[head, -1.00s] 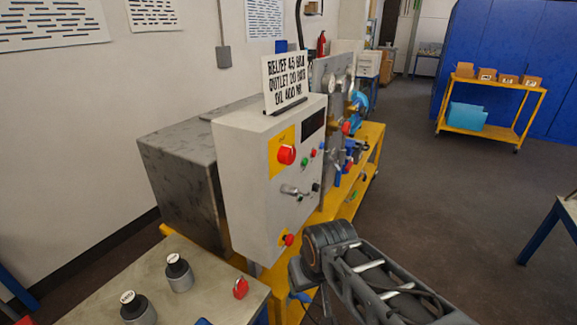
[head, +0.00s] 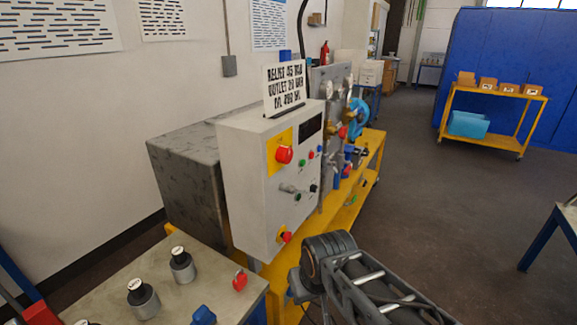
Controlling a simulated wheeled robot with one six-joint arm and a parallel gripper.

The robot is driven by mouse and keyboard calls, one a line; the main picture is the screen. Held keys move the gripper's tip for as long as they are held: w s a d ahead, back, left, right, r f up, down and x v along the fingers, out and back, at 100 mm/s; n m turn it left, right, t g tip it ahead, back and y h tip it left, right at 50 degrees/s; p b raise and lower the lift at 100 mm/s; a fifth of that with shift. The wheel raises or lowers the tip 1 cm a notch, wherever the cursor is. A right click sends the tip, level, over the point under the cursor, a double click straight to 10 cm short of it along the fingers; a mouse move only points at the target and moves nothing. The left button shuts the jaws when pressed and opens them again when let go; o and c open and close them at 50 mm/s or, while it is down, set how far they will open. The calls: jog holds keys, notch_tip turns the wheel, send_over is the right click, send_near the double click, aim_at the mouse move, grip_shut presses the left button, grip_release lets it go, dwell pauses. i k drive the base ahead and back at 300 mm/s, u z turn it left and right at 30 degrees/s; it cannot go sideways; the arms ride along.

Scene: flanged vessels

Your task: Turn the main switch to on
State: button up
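A light grey control cabinet (head: 245,190) stands in the middle of the head view. A red mushroom-shaped knob (head: 284,155) sits on a yellow plate high on its front. A smaller red knob on a yellow backing (head: 285,237) sits low on the front. I cannot tell for sure which is the main switch, and its on/off marking is too small to read. A grey lever-like handle (head: 289,189) and small green, red and black buttons lie between them. My arm comes in from the lower right, its joint in front of and right of the cabinet's lower edge. My gripper is not visible.
A grey bench (head: 185,300) at lower left holds grey-and-black cylinders, a red part (head: 240,281) and a blue part (head: 203,315). A yellow stand (head: 340,205) carries valves and gauges behind the cabinet. A yellow cart (head: 500,125) stands at the back right. The floor between is clear.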

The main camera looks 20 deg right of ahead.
aim_at(284, 154)
jog(key=z, duration=0.3)
jog(key=k, duration=0.2)
jog(key=u, duration=1.05)
jog(key=i, duration=0.5)
jog(key=z, duration=0.8)
